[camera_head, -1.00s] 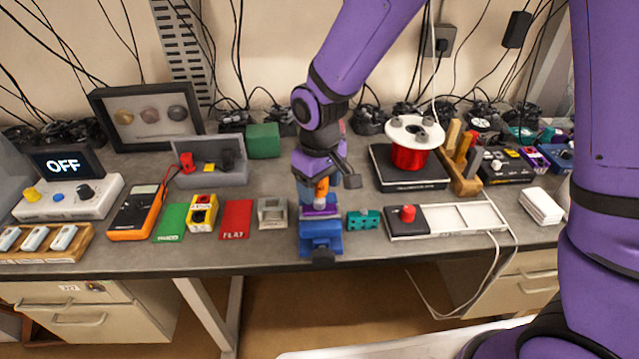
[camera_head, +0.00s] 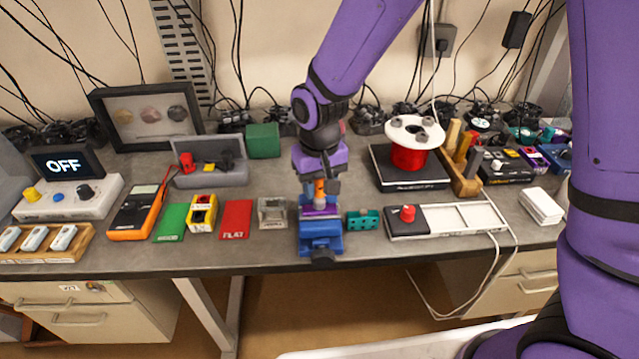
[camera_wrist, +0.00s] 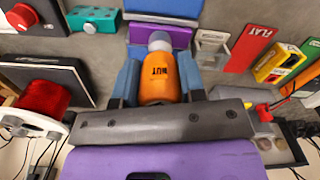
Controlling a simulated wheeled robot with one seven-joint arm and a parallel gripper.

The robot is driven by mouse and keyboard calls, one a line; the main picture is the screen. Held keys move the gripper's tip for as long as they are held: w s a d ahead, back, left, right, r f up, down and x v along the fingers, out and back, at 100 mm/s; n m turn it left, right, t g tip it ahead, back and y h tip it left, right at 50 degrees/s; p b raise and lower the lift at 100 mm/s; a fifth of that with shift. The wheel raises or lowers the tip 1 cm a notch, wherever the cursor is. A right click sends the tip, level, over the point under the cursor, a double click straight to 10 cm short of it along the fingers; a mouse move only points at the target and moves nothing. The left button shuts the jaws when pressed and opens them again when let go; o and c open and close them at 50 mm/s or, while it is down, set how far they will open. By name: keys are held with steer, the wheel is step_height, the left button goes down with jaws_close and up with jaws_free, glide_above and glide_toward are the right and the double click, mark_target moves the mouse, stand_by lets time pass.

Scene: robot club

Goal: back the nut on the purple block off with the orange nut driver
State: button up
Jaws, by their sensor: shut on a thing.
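The orange nut driver (camera_head: 320,187) stands upright between the fingers of my gripper (camera_head: 320,192), which is shut on its handle. In the wrist view the handle (camera_wrist: 158,82) has NUT printed on it, and its grey collar points at the purple block (camera_wrist: 176,37). The purple block also shows in the head view (camera_head: 306,213), held in the blue vise (camera_head: 321,240) at the bench's front edge. The driver's lower end is over the block and looks in contact with it. The nut is hidden, so I cannot see how it sits.
A teal block (camera_head: 363,219) stands close right of the vise, and a grey holder (camera_head: 272,212) close left. The red FLAT card (camera_head: 236,219) lies farther left. A red spool (camera_head: 409,157) and a white-framed tray (camera_head: 460,217) are on the right.

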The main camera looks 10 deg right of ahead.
steer(key=n, duration=0.8)
steer(key=o, duration=0.3)
steer(key=shift+n, duration=0.4)
steer(key=shift+c, duration=1.3)
steer(key=shift+r, duration=3.5)
